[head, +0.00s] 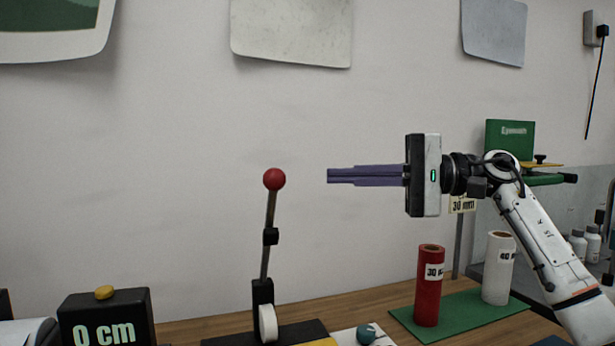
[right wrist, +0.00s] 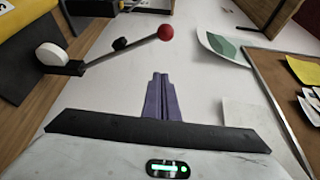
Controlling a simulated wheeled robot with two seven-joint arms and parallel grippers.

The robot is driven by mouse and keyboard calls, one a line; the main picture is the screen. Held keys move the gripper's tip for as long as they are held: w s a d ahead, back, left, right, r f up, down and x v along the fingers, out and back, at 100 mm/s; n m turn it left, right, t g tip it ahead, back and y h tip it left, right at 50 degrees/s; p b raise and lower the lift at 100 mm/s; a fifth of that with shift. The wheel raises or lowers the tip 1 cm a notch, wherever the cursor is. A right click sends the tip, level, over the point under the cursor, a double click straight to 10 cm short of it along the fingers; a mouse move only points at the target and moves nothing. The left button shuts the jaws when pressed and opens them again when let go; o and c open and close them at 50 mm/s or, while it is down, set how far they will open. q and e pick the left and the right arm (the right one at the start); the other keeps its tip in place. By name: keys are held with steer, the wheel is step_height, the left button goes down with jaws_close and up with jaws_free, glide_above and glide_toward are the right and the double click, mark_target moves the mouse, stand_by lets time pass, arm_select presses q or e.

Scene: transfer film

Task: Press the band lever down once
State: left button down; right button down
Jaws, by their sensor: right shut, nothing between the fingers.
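The band lever (head: 268,232) stands nearly upright, leaning slightly right, with a red ball (head: 274,179) on its top and a dark base (head: 290,333) on the table. In the right wrist view the red ball (right wrist: 165,32) and the lever rod (right wrist: 110,53) show at the upper left. My right gripper (head: 328,176) is shut and empty, with purple fingers pointing left. Its tips are to the right of the red ball at about its height, apart from it. The shut fingers also show in the right wrist view (right wrist: 158,76). My left gripper is not in view.
A black box reading "0 cm" (head: 104,332) with a yellow button stands left of the lever. A red roll (head: 429,290) and a white roll (head: 497,275) stand on a green mat (head: 460,318) below my right arm. The wall is behind.

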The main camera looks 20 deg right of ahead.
steer(key=a+p, duration=0.1)
steer(key=a, duration=0.8)
steer(key=shift+w, duration=0.2)
steer(key=shift+a, duration=0.15)
